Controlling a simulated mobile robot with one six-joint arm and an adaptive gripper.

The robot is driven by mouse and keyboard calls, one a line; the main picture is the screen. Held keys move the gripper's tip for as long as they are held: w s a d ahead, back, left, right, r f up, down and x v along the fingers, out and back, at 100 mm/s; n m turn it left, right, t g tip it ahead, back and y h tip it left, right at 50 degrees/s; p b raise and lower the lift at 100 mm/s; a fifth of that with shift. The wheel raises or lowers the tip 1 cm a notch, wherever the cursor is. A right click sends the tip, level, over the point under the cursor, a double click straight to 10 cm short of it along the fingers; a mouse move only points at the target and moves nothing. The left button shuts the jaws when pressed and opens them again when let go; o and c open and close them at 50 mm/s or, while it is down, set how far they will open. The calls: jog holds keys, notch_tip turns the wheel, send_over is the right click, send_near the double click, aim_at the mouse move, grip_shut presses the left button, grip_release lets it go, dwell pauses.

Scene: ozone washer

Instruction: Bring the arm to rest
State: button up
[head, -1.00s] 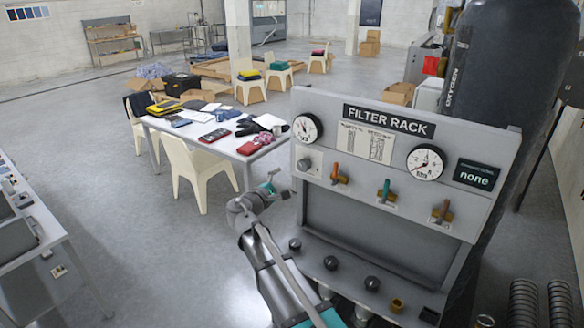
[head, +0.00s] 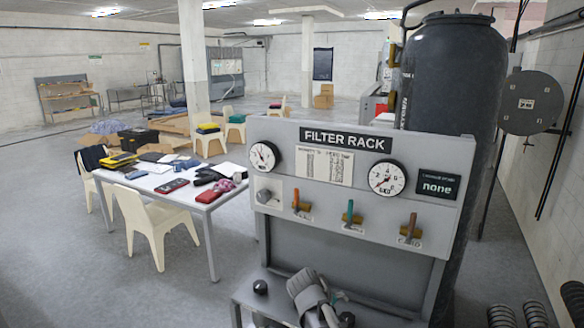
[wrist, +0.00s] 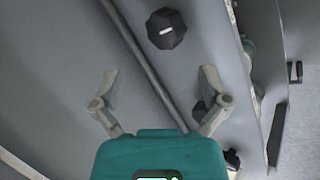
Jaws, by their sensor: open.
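My gripper (wrist: 160,78) is open in the wrist view, with its two grey fingers spread and nothing between them. It is over the grey lower ledge of the filter rack (head: 300,258). A black knob (wrist: 166,28) shows beyond the fingertips; a gap in height cannot be judged. In the head view, part of my arm's end shows low in front of the rack, and the fingers there are too small to read. The rack's levers, orange, green and brown, and two white gauges (head: 264,157) face me. Its small screen (head: 438,184) reads "none".
A black oxygen tank (head: 455,85) stands behind the rack. A white table (head: 205,196) with clothing and folders, and a cream chair (head: 150,228), stand to the left. Dark coiled springs (head: 535,315) are at the lower right. Open floor lies at the left.

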jog(key=s+d+f+m+g+y+b, duration=0.4)
jog(key=s+f+m+y+b, duration=0.2)
jog(key=s+f, duration=0.4)
jog(key=shift+s+d+f, duration=0.2)
jog(key=shift+s+f, duration=0.1)
jog(key=shift+s, duration=0.75)
dwell(1.5)
